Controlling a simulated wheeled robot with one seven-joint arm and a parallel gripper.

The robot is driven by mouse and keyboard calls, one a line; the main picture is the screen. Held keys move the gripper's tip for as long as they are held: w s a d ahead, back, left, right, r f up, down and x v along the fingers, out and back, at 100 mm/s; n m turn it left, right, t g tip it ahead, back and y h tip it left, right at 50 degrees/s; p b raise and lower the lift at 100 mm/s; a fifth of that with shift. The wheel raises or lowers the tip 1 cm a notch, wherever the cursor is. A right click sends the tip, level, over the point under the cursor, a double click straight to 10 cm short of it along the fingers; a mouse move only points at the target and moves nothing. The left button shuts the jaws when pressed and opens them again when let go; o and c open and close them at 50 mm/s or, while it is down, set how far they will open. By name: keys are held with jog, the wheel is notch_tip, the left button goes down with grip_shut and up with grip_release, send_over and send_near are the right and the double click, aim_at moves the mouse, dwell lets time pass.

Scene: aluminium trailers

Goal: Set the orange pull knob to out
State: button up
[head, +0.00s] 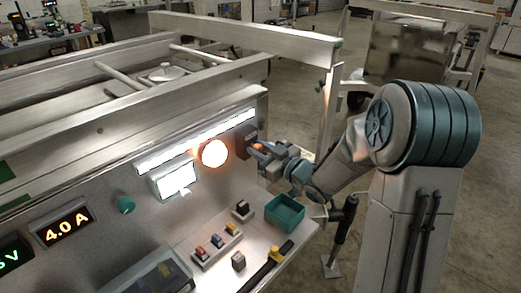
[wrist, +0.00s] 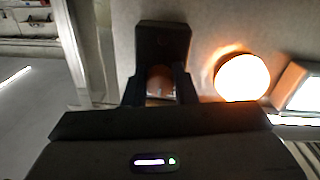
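The orange pull knob (wrist: 160,80) shows in the wrist view in front of its dark square housing (wrist: 163,42), which is fixed to the metal panel. My gripper (wrist: 160,92) has one finger on each side of the knob. The knob fills the gap, and the fingers appear to be closed on it. In the head view my gripper (head: 262,149) reaches in from the right to the housing (head: 246,139) at the panel's right end. The knob is mostly hidden there by the fingers. How far it stands out from the housing is hard to tell.
A glowing round lamp (head: 214,153) and a lit white box (head: 174,180) are left of the housing. Below are a green tray (head: 285,212), a switch block (head: 216,244) and a yellow-and-black tool (head: 270,262) on the shelf. A trailer post (head: 329,115) stands behind my arm.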

aim_at(261, 150)
grip_shut()
jog(key=shift+v, duration=1.75)
jog(key=o, duration=0.7)
grip_release()
jog(key=shift+w+d, duration=0.1)
jog(key=shift+c, duration=0.2)
jog(key=v, duration=1.3)
jog(key=shift+s+d, duration=0.3)
